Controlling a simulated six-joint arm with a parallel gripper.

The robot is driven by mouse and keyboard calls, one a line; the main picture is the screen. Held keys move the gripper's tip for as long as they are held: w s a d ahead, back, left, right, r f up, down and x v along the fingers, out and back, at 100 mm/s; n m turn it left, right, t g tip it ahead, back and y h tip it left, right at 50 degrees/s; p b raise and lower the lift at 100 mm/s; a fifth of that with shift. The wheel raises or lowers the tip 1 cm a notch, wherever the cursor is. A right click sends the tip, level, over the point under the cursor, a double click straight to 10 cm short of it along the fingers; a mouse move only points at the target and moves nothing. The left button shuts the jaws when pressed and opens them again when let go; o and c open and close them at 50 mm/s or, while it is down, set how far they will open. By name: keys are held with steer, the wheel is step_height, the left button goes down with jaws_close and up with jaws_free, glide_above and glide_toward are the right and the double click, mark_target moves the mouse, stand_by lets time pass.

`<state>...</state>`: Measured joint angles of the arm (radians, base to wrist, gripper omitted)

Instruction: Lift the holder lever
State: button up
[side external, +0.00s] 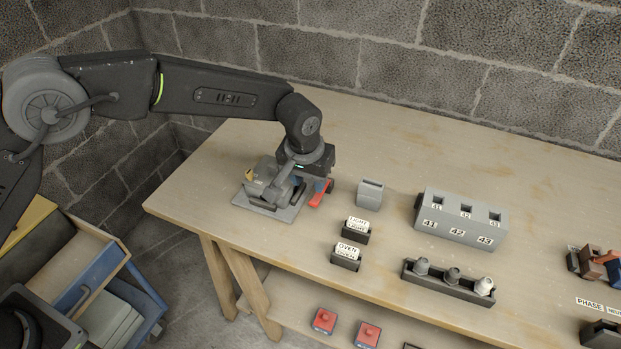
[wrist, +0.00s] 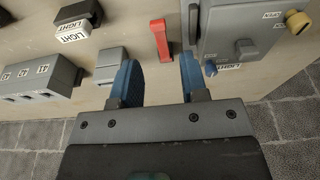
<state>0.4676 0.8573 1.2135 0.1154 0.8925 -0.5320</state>
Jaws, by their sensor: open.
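The red lever (side external: 320,194) sticks out at the right side of a grey holder (side external: 262,187) on a flat plate near the table's left end. It also shows in the wrist view (wrist: 160,40), beside the grey holder body (wrist: 229,28). My gripper (side external: 317,183) is over the holder's right side, close to the lever. In the wrist view my gripper (wrist: 157,65) is open and empty, its two blue fingers apart. The lever appears in line with the gap between them, ahead of the tips. I cannot tell whether a finger touches it.
A small grey block (side external: 370,192) stands right of the lever. A grey box (side external: 461,218) numbered 41 to 43 and a knob rack (side external: 448,284) stand further right. The table's back is clear.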

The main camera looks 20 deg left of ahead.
mark_target(314, 202)
steer(key=shift+x, duration=4.25)
steer(key=shift+s+d, duration=0.1)
steer(key=shift+d, duration=0.05)
steer(key=c, duration=0.5)
steer(key=shift+c, duration=0.2)
